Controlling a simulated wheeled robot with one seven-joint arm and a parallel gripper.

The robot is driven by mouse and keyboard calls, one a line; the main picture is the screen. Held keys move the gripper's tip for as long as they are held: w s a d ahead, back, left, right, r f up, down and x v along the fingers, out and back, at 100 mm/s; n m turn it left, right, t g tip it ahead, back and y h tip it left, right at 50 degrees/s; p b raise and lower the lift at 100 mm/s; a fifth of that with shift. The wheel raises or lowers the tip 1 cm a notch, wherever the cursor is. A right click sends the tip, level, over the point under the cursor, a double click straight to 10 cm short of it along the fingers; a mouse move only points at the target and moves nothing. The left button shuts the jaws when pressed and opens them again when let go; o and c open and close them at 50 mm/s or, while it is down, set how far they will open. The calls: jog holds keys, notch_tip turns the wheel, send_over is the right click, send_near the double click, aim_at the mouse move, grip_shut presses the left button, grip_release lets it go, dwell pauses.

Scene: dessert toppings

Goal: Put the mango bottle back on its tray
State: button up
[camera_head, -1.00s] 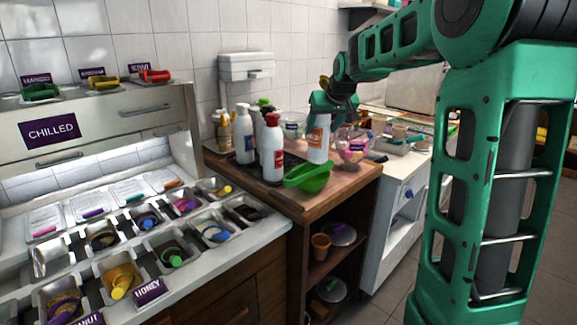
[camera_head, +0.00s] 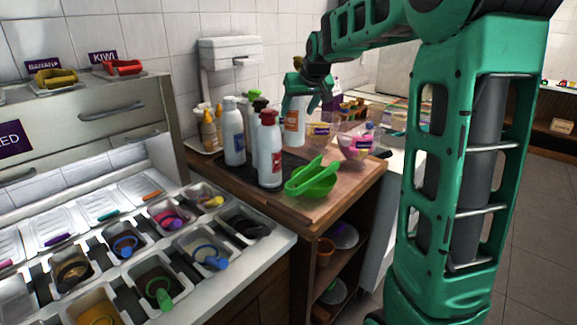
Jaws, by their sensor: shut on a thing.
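The held bottle (camera_head: 292,127) is white with an orange label, which fits the mango bottle. My gripper (camera_head: 302,98) is shut on its upper part and hides its top. The bottle is upright, behind and right of the red-capped bottle (camera_head: 269,157). Its base is close to the far right part of the dark tray (camera_head: 247,174); I cannot tell if it touches.
Clear bowls with colourful contents (camera_head: 357,145) stand to the right. Pump bottles (camera_head: 208,130) stand at the back left. Topping containers (camera_head: 199,251) fill the left counter.

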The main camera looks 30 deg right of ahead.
aim_at(298, 134)
jog(key=shift+w+r, duration=0.1)
jog(key=shift+w, duration=0.15)
jog(key=shift+w+a+f, duration=0.1)
jog(key=shift+f, duration=4.85)
jog(key=o, duration=0.8)
jog(key=shift+f, duration=0.15)
